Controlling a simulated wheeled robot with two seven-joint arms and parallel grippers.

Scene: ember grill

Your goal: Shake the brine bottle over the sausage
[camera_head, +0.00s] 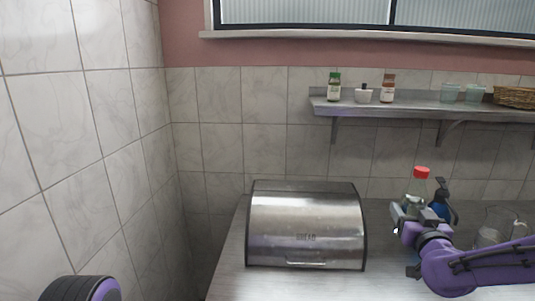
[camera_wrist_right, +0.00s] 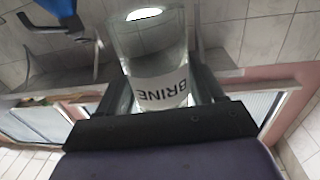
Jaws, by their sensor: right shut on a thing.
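The brine bottle (camera_head: 416,187) is clear with a red cap and stands out above my right gripper (camera_head: 411,215) in the head view. In the right wrist view the bottle (camera_wrist_right: 158,60) shows its white label reading BRINE, between the two fingers of my right gripper (camera_wrist_right: 165,95). The right gripper is shut on the bottle, which looks about upright in the head view. No sausage is visible in either view. My left gripper is not visible; only a dark, purple-edged part of mine shows at the bottom left of the head view.
A steel bread box (camera_head: 306,222) stands on the counter (camera_head: 233,270) left of the gripper. A blue bottle with a dark top (camera_head: 441,200) is close behind the gripper, with a glass jug (camera_head: 492,225) to the right. A wall shelf (camera_head: 400,106) holds small jars.

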